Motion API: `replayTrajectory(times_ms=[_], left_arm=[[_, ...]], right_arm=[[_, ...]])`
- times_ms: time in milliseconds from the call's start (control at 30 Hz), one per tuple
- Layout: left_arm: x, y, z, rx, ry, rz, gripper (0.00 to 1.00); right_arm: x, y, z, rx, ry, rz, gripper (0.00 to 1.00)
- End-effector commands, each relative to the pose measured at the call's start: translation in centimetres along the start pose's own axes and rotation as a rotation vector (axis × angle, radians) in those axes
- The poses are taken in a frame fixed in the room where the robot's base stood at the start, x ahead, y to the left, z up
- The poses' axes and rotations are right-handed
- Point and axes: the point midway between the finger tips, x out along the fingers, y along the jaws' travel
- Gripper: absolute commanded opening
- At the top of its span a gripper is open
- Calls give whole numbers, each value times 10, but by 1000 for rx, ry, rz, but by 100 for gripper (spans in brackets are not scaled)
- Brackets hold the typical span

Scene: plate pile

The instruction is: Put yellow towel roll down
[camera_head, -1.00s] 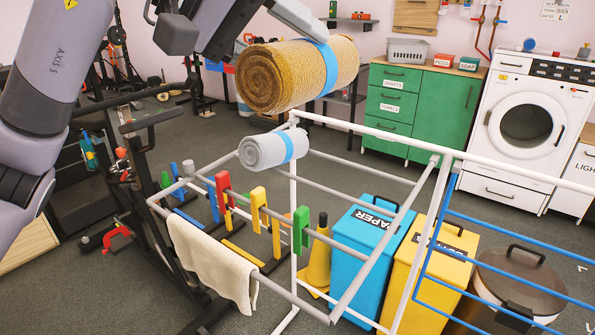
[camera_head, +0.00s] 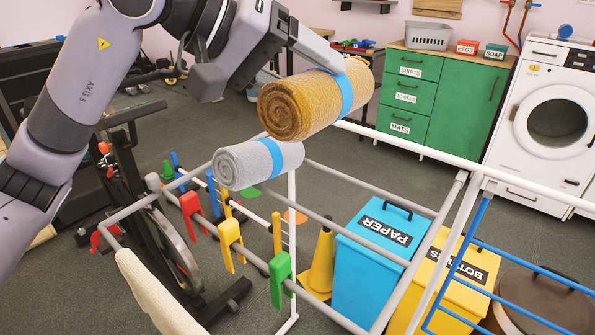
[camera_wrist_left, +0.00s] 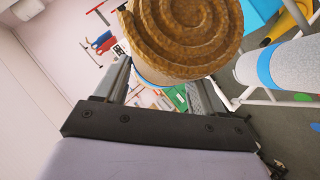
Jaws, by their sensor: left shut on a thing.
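The yellow towel roll (camera_head: 320,99), a golden-brown spiral roll with a blue band, is in the air above the drying rack in the head view. My left gripper (camera_head: 328,62) is shut on it from above, near the band. In the left wrist view the roll (camera_wrist_left: 185,35) fills the top middle, between the fingers of the gripper (camera_wrist_left: 158,92). A grey towel roll (camera_head: 240,166) with a blue band lies at the rack's top, just below and left of the yellow roll. It also shows in the wrist view (camera_wrist_left: 280,68). My right gripper is not in view.
The white and grey rack (camera_head: 330,210) carries coloured pegs (camera_head: 230,243) and a cream towel (camera_head: 150,290). Below stand a blue PAPER bin (camera_head: 365,265), a yellow bin (camera_head: 435,290) and a yellow cone (camera_head: 322,262). Green drawers (camera_head: 405,95) and a washing machine (camera_head: 550,115) stand behind.

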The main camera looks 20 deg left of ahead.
Motion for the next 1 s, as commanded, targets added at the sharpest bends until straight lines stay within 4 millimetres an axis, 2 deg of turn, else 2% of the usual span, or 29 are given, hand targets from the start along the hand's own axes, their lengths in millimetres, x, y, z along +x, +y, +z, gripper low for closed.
replayTrajectory(times_ms=[100, 333, 567, 800, 1000], left_arm=[[16, -22, 17, -3, -1, 0, 33], [41, -53, 42, -2, 0, 0, 33], [51, -64, 51, 1, 2, 2, 33], [67, -85, 67, -1, 2, 1, 33], [70, -88, 70, 2, 3, 2, 33]], right_arm=[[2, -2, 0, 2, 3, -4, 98], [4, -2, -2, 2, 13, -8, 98], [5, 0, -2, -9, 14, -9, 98], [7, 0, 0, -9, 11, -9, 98], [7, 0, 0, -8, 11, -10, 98]])
